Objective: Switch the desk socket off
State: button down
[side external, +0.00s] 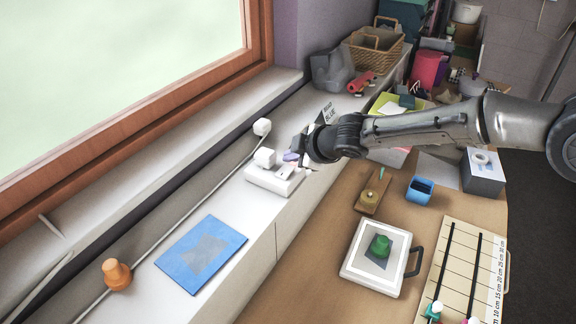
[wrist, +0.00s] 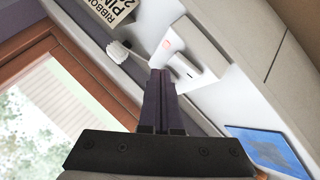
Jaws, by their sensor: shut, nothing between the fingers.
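The white desk socket (side external: 268,182) sits on the white ledge beside the window, with a white plug block (side external: 264,157) on its top. In the wrist view the socket (wrist: 185,62) shows a small glowing red patch (wrist: 168,44) at its far end and a dark slot nearer. My gripper (side external: 293,157) is just above the socket's right end in the side view, its dark purple fingers closed together and empty. In the wrist view the gripper fingertips (wrist: 159,72) overlap the socket's edge. I cannot tell whether they touch it.
A blue mat (side external: 202,253) lies on the ledge. A lettered card (wrist: 110,9) stands close by. The wooden desk holds a white tray (side external: 352,272) and blue cup (side external: 420,190).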

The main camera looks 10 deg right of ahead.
aim_at(290, 171)
jog(key=shift+f, duration=0.2)
dwell(0.6)
jog(key=shift+f, duration=0.25)
jog(key=shift+w+d+f, duration=0.1)
jog(key=shift+f, duration=0.2)
dwell(0.6)
jog(key=shift+r, duration=0.15)
jog(key=shift+r, duration=0.6)
jog(key=shift+s+a+r, duration=0.15)
jog(key=shift+r, duration=1.1)
jog(key=shift+s+a+r, duration=0.15)
jog(key=shift+r, duration=1.1)
